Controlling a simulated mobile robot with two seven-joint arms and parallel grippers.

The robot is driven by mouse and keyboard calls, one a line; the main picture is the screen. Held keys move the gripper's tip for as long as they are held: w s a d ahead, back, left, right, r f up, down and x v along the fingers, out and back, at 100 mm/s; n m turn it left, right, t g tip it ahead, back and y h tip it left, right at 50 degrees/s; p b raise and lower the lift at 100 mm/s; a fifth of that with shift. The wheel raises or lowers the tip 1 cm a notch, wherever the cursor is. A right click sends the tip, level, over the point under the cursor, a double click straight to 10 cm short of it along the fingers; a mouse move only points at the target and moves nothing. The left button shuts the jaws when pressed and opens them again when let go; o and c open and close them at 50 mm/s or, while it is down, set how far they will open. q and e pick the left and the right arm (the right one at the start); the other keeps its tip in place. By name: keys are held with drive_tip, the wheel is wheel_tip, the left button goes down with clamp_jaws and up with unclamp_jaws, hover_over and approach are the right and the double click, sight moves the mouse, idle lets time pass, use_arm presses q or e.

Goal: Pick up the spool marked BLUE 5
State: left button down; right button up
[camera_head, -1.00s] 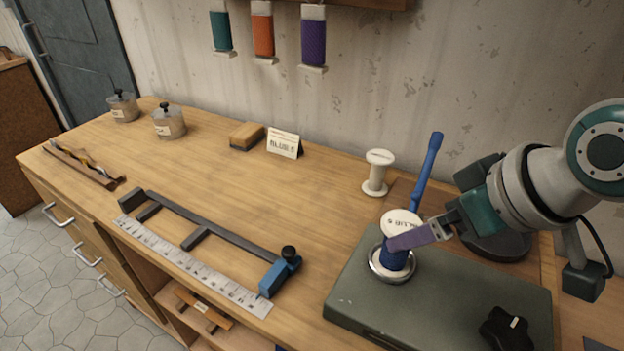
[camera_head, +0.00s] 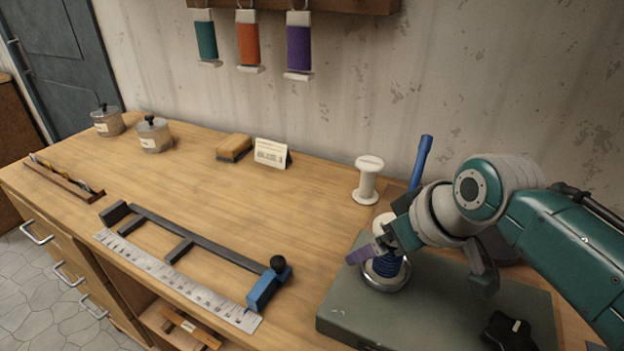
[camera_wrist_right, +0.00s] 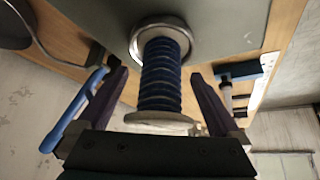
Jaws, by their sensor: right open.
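The blue spool (camera_head: 386,264) stands upright in a round metal dish (camera_head: 380,286) on the grey-green plate. Its pale top flange is partly covered by my right gripper (camera_head: 371,252), and its marking cannot be read now. In the right wrist view the blue ribbed thread (camera_wrist_right: 160,78) lies between the two purple fingers of my right gripper (camera_wrist_right: 158,75). The fingers are open, with a gap visible on both sides of the spool. My left gripper is not in view.
A bare white spool (camera_head: 367,180) and a blue upright handle (camera_head: 420,162) stand behind the plate (camera_head: 450,310). A black knob (camera_head: 507,330) sits at its front right. A ruler (camera_head: 180,282) and clamp-like frame (camera_head: 195,235) lie left.

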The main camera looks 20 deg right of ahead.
drive_tip(key=shift+f, duration=0.1)
drive_tip(key=c, duration=1.4)
